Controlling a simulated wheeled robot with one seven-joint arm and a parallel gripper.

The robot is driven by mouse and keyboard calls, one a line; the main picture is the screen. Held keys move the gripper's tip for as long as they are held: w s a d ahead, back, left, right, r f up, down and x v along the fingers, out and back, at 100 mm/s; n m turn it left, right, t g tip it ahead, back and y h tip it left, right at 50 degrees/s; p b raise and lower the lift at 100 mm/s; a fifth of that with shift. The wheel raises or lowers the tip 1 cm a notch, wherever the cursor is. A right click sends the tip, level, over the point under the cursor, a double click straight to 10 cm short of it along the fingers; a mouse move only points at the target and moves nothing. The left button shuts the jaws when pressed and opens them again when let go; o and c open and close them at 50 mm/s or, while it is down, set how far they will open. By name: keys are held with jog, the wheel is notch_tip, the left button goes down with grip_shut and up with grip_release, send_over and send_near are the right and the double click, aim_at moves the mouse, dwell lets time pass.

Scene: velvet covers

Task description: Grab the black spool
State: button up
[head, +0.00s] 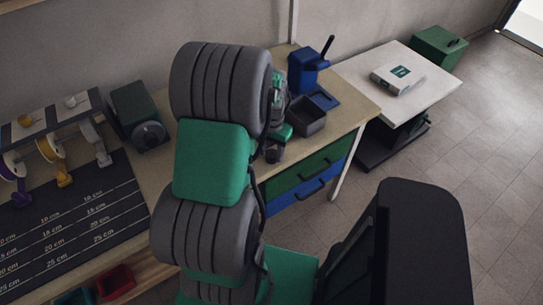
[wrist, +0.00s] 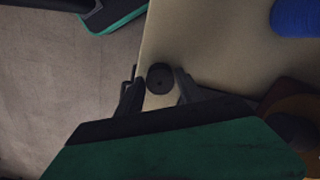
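The black spool (wrist: 159,78) is a small dark round piece with a hole in its middle, seen end-on on the pale worktop in the wrist view. It lies near the worktop's edge. My gripper (wrist: 160,88) is open, with one dark finger on each side of the spool. The spool shows between and just past the fingertips, and I cannot tell whether either finger touches it. In the head view my arm hides much of the bench around my gripper, and I cannot make out the spool there with certainty.
The workbench (head: 345,112) holds a dark open bin (head: 306,118) and a blue device (head: 304,72). A ruled black mat (head: 80,225) and a rack of coloured spools lie left. A white side table (head: 432,78) with a box (head: 398,78) stands right. Open floor lies at right.

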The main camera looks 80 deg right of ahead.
grip_shut()
dwell(0.3)
